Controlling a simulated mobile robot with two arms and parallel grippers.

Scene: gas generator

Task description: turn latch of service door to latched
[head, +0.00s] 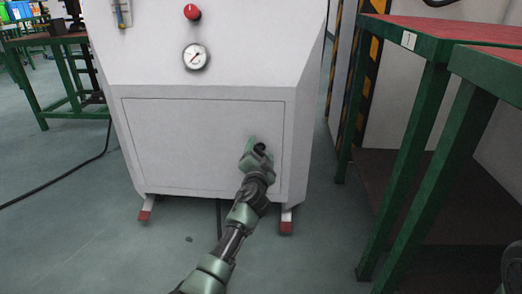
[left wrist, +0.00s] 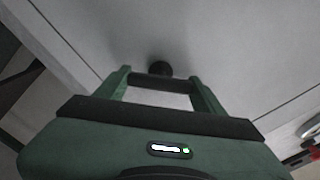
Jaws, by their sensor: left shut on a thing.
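The service door (head: 185,145) is a light grey rectangular panel, closed, on the front of the white generator cabinet. Its latch (left wrist: 159,68) is a small dark round knob in the left wrist view, close to the door surface. My left gripper (head: 256,145) is at the right side of the door in the head view. In the left wrist view its two green fingers (left wrist: 160,78) stand either side of the latch, shut on it. The gripper largely hides the latch in the head view, and I cannot tell the latch's angle. My right gripper is not in view.
A pressure gauge (head: 195,56) and a red knob (head: 192,12) sit above the door. Green-framed tables (head: 430,50) stand close on the right. Another green table (head: 45,80) is at the far left. A black cable (head: 70,172) lies on the floor at left.

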